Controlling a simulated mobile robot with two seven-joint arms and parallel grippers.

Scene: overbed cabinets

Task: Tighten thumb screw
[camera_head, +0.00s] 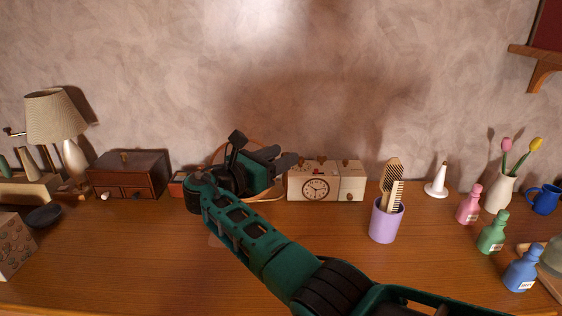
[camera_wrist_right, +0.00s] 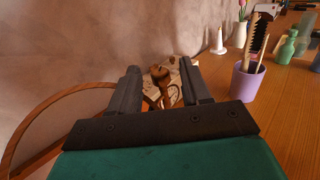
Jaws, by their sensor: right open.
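My right gripper (camera_head: 281,157) reaches over the dresser top, left of the clock box, with its two fingers apart. In the right wrist view the open fingers (camera_wrist_right: 159,70) point at a brown wooden knob (camera_wrist_right: 160,75) on a short stem, which looks like the thumb screw. The knob shows between the fingertips, and no finger visibly touches it. A curved wooden hoop (camera_wrist_right: 50,105), possibly a mirror frame, runs at the left of that view; in the head view part of the hoop (camera_head: 250,137) shows behind my gripper, which hides the knob there. My left gripper is out of view.
A cream clock box (camera_head: 343,183) stands right of the gripper. A purple cup (camera_head: 386,222) with combs, a white cone (camera_head: 438,180) and bottles (camera_head: 492,233) are further right. A dark wooden box (camera_head: 130,173) and lamp (camera_head: 55,118) stand left. The front dresser top (camera_head: 150,255) is clear.

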